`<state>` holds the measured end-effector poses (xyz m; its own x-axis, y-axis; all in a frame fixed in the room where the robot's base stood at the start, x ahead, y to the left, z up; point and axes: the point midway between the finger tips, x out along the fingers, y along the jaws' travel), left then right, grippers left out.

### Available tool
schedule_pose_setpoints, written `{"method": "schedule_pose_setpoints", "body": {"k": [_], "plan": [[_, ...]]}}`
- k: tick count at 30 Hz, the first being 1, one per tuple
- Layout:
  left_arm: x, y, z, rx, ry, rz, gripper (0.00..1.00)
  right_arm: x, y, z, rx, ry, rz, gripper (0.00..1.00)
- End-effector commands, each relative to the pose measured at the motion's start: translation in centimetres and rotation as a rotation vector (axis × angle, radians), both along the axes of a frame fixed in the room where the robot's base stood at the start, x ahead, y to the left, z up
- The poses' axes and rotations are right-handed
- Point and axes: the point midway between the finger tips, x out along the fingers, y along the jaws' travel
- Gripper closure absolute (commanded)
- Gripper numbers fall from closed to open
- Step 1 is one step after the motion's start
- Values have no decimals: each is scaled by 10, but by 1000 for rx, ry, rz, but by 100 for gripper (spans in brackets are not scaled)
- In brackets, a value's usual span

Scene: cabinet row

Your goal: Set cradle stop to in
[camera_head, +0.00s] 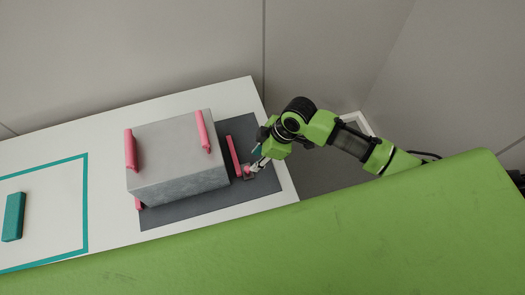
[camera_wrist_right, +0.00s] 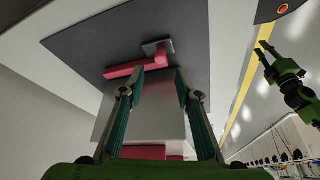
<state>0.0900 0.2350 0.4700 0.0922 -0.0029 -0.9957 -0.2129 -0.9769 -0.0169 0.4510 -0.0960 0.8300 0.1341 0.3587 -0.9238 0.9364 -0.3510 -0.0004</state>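The cradle stop appears to be the pink bar (camera_head: 233,155) on the dark grey mat, beside the right side of the grey block (camera_head: 178,152). A small grey bracket (camera_head: 248,173) sits at its near end. My right gripper (camera_head: 254,164) is just right of the bar. In the right wrist view, my right gripper (camera_wrist_right: 158,82) has its teal-lined fingers apart. The pink bar (camera_wrist_right: 135,70) lies past the fingertips, meeting the bracket (camera_wrist_right: 158,47). Contact cannot be told. A black and green gripper (camera_wrist_right: 265,50), seemingly my left, has its fingers apart, far from the block.
The mat (camera_head: 168,217) lies on a white table (camera_head: 110,228). The block carries pink handles (camera_head: 203,132). A teal bar (camera_head: 13,217) lies inside a teal outline (camera_head: 86,200) at the left. Walls stand behind the table.

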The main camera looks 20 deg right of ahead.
Motion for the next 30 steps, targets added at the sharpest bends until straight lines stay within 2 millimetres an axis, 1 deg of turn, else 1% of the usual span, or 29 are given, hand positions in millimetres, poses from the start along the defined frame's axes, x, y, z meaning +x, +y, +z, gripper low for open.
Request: {"method": "schedule_pose_setpoints", "body": {"k": [1,3,6,9,13,30], "plan": [[0,0,0,0,0,0,78,0,-4,10,-2,-4,0,69],[0,0,0,0,0,0,78,-3,-8,21,-1,-3,2,69],[0,0,0,-1,1,0,78,-4,-13,33,-1,-2,0,69],[0,0,0,-1,0,0,78,-6,-15,39,0,-2,1,69],[0,-1,0,-1,1,0,78,-6,-16,42,0,0,0,69],[1,-1,0,-1,-1,0,78,-6,-16,42,0,0,0,69]]}}
